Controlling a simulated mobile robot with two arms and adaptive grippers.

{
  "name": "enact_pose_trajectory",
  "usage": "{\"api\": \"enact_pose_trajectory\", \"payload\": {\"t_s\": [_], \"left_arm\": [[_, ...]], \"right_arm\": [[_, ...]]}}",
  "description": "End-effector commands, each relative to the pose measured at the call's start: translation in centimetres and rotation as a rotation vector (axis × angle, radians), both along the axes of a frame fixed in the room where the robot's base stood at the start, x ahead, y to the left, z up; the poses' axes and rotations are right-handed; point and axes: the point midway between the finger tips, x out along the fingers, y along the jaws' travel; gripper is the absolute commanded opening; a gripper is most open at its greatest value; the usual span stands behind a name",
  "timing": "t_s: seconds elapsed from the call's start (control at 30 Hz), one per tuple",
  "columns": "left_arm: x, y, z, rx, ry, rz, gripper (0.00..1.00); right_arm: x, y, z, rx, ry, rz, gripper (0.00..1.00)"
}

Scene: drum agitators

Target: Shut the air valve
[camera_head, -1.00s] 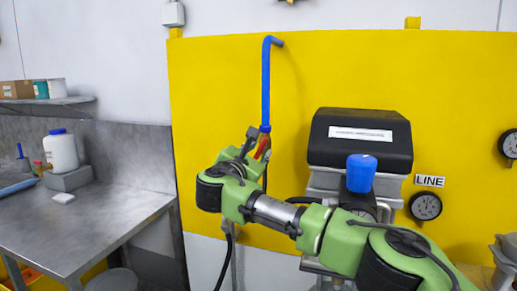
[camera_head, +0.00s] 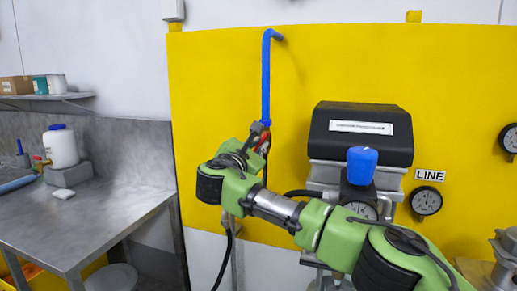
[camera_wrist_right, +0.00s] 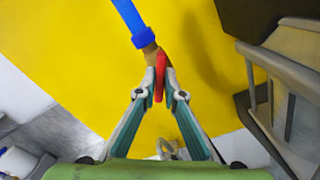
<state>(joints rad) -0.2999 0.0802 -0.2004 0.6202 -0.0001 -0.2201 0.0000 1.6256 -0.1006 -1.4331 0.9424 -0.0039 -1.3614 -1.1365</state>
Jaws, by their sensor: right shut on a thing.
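The air valve is a small brass body (camera_wrist_right: 149,49) at the lower end of a blue pipe (camera_head: 266,80) on the yellow panel. Its red handle (camera_wrist_right: 160,74) shows between my right fingertips in the wrist view, hanging down beside the brass body. The handle (camera_head: 264,143) is partly hidden behind my gripper in the head view. My right gripper (camera_wrist_right: 160,88) is shut on the red handle; it also shows in the head view (camera_head: 260,134). The valve's lower side is hidden. My left gripper is out of view.
Right of the valve stands a black-topped unit (camera_head: 360,135) with a blue knob (camera_head: 361,165) and a gauge. A LINE gauge (camera_head: 425,202) is on the panel. A steel bench (camera_head: 85,215) with a white bottle (camera_head: 61,147) stands at left.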

Motion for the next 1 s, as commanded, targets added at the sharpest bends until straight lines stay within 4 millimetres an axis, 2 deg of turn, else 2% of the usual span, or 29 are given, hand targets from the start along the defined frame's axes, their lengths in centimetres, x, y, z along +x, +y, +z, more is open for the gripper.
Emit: {"api": "enact_pose_trajectory", "payload": {"t_s": [0.03, 0.5, 1.0], "left_arm": [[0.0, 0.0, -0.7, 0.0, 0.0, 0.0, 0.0], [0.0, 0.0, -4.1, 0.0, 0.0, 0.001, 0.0], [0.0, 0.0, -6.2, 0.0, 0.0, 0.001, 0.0]], "right_arm": [[0.0, 0.1, -0.5, 0.032, -0.006, 0.001, 0.0], [0.0, 0.1, -0.6, 0.428, -0.135, 0.0, 0.0], [0.0, 0.1, -0.5, 0.818, -0.261, -0.001, 0.0]]}}
